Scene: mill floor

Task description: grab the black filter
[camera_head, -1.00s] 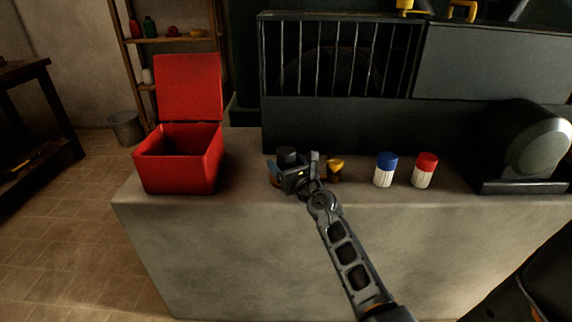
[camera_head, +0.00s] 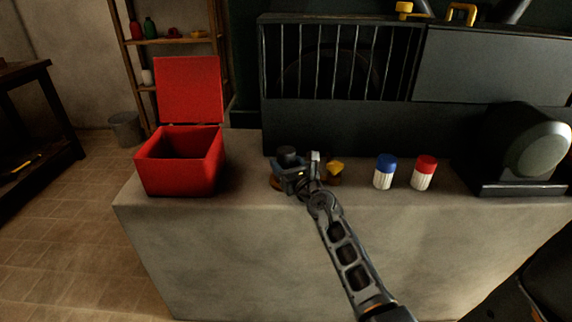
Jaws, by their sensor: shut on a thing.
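The black filter (camera_head: 287,153) stands on the concrete counter, its dark round top showing above my gripper (camera_head: 290,179). My gripper is at the filter, low over the counter, and is shut on it. The gripper hides the filter's lower part, so I cannot tell whether it still touches the counter.
A yellow-topped item (camera_head: 335,168) is close to the right of my gripper, partly hidden. A blue-capped filter (camera_head: 385,171) and a red-capped filter (camera_head: 424,172) stand farther right. An open red box (camera_head: 180,178) is at left. A dark machine (camera_head: 340,122) stands behind.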

